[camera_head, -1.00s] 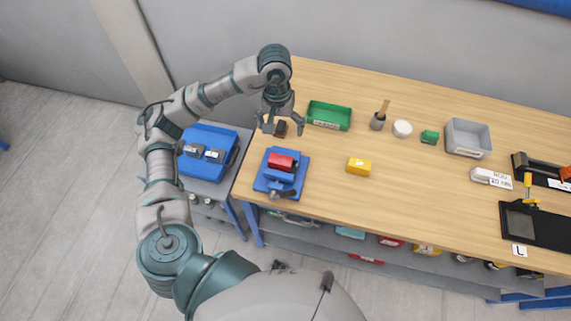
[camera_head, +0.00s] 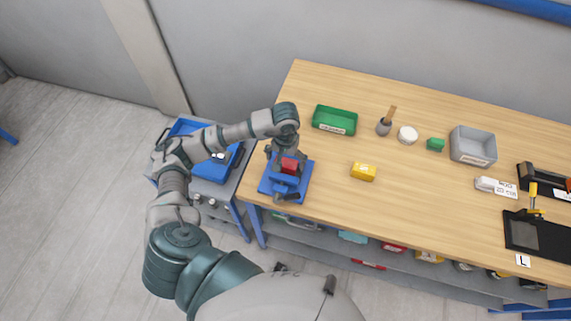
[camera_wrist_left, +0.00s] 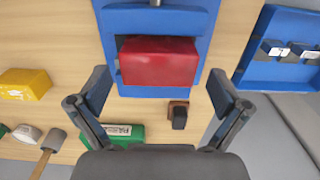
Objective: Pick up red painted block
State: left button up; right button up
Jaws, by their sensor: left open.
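The red painted block (camera_head: 289,165) sits on the blue vise-like fixture (camera_head: 302,187) at the left end of the wooden table. In the left wrist view the red block (camera_wrist_left: 158,62) lies across the blue fixture (camera_wrist_left: 207,20), near a blue jaw. My left gripper (camera_head: 287,161) is over the block, its fingers pointing down. In the left wrist view the open fingers of my left gripper (camera_wrist_left: 164,92) stand apart on either side of the block, with clear gaps and no contact seen. My right gripper is not in view.
A small dark-topped brown object (camera_wrist_left: 179,115) is near the fixture.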

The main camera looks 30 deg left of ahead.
pick_arm(q)
jog(key=shift+f, duration=1.1)
jog(key=c, duration=1.4)
